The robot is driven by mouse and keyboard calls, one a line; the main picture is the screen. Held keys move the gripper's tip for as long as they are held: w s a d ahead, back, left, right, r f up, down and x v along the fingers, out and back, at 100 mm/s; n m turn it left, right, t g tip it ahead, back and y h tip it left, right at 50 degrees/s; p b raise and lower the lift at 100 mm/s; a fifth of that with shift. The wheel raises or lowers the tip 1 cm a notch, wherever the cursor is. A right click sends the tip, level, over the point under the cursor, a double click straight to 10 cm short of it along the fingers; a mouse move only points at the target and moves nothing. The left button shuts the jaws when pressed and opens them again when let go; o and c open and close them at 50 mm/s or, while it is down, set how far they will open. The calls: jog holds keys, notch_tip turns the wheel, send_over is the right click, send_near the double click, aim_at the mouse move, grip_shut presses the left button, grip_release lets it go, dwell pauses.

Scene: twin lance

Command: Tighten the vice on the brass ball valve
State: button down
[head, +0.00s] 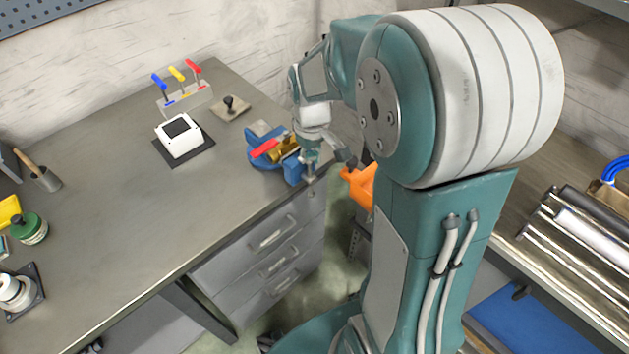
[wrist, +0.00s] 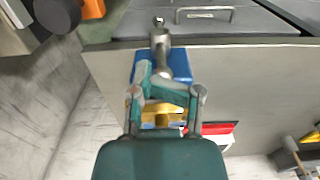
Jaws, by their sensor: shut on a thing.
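The blue vice (head: 294,173) stands at the right front edge of the workbench. The brass ball valve (head: 287,146), with a red lever (head: 264,148), sits between its jaws; the wrist view shows the brass body (wrist: 160,119) and red lever (wrist: 217,128) partly behind my fingers. The grey vice handle (wrist: 160,40) runs up from my fingertips in the wrist view. My gripper (wrist: 153,82) is shut on the handle, in front of the blue vice body (wrist: 181,64). In the head view, my gripper (head: 311,160) is small beside the vice. The exact jaw contact is hidden.
Left of the vice on the workbench (head: 120,215) are a white box (head: 179,137) on a dark pad, a rack with coloured handles (head: 178,82) and a small stand (head: 230,107). Drawers (head: 270,240) lie below. An orange object (head: 360,186) is right of the vice.

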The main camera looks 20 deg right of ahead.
jog(key=shift+a, duration=0.2)
jog(key=shift+s+a, duration=0.15)
jog(key=shift+a, duration=0.15)
jog(key=shift+a, duration=0.15)
jog(key=shift+s+a+f, duration=0.15)
jog(key=shift+s+a, duration=0.05)
jog(key=shift+a, duration=0.1)
jog(key=shift+a, duration=0.15)
dwell(0.7)
